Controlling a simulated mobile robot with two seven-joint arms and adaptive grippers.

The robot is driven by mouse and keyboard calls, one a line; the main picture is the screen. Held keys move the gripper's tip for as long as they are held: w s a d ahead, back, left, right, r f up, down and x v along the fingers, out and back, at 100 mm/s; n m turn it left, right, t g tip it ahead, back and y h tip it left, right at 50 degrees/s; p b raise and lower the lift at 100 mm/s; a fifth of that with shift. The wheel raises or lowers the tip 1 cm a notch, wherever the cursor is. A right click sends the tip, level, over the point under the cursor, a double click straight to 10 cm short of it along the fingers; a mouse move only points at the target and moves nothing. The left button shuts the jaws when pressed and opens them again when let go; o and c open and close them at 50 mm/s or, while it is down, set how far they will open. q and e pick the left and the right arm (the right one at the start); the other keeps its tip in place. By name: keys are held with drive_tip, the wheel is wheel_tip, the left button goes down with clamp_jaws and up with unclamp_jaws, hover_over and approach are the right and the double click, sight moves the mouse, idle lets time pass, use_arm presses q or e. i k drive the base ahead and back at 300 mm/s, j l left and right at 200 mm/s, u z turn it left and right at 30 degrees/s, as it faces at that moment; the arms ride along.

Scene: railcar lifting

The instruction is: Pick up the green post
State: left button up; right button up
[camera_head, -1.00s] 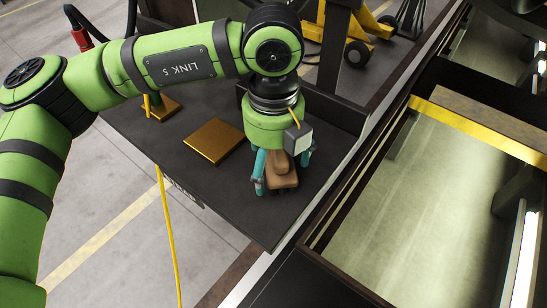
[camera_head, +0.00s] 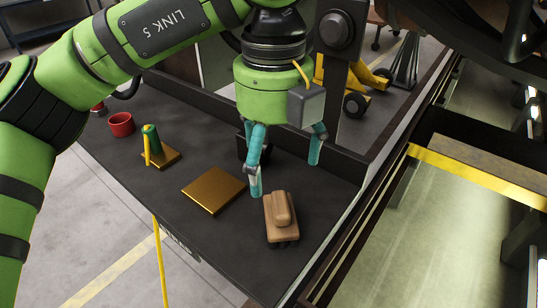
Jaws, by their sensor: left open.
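The green post (camera_head: 150,138) stands upright on a small gold-brown square base at the left of the dark table, with a yellow upright piece (camera_head: 147,152) beside it. My left gripper (camera_head: 286,172) is over the table to the right of the post, well apart from it. Its teal fingers are spread and empty, pointing down. A brown wooden block vehicle (camera_head: 281,216) sits on the table just in front of the fingers. My right gripper is not in view.
A bare gold-brown plate (camera_head: 214,190) lies between the post and the wooden vehicle. A red cup (camera_head: 121,124) stands left of the post. A dark box (camera_head: 247,148) is partly hidden behind my left gripper. The table (camera_head: 325,195) has a raised back edge.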

sight(163, 155)
drive_tip(key=j, duration=1.4)
